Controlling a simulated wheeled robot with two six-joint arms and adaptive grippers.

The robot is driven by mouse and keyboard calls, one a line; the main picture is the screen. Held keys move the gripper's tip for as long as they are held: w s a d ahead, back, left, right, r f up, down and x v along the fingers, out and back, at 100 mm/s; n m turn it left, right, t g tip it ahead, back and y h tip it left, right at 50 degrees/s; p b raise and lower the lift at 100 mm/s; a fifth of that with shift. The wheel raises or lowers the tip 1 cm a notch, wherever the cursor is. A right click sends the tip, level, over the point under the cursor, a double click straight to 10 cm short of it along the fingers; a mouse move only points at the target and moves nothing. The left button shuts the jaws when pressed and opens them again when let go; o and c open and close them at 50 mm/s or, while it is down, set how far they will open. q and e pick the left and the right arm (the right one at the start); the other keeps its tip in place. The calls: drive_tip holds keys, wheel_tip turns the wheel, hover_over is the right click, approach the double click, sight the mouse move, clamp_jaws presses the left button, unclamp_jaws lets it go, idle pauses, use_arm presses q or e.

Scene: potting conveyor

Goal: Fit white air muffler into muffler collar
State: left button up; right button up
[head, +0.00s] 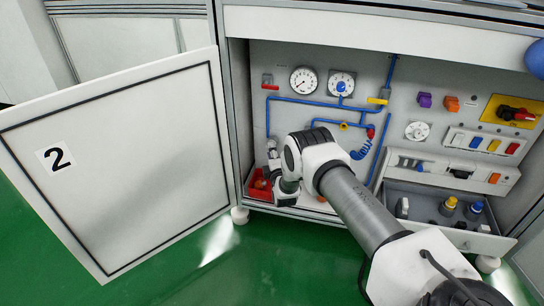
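My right gripper (284,186) is low at the left side of the open cabinet, beside a red bin (259,186). It is small and partly hidden by its own wrist, so I cannot tell whether it is open, shut or holding anything. I cannot make out the white air muffler for certain. A pale upright piece (403,207) stands in the drawer at the lower right, near a yellow-topped fitting (448,206) and a blue-topped fitting (474,210). I cannot clearly identify the muffler collar. My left gripper is not in view.
The cabinet door (130,160) marked 2 stands open at left. The back panel carries gauges (304,80), blue tubing (300,101) and a yellow plate with a red-and-black switch (515,112). The pulled-out drawer (430,226) is at lower right. Green floor (250,270) is clear in front.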

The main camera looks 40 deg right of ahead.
clamp_jaws()
drive_tip(key=shift+f+m+t+b, duration=0.15)
drive_tip(key=shift+m+t+b, duration=0.35)
drive_tip(key=shift+m+b, duration=0.55)
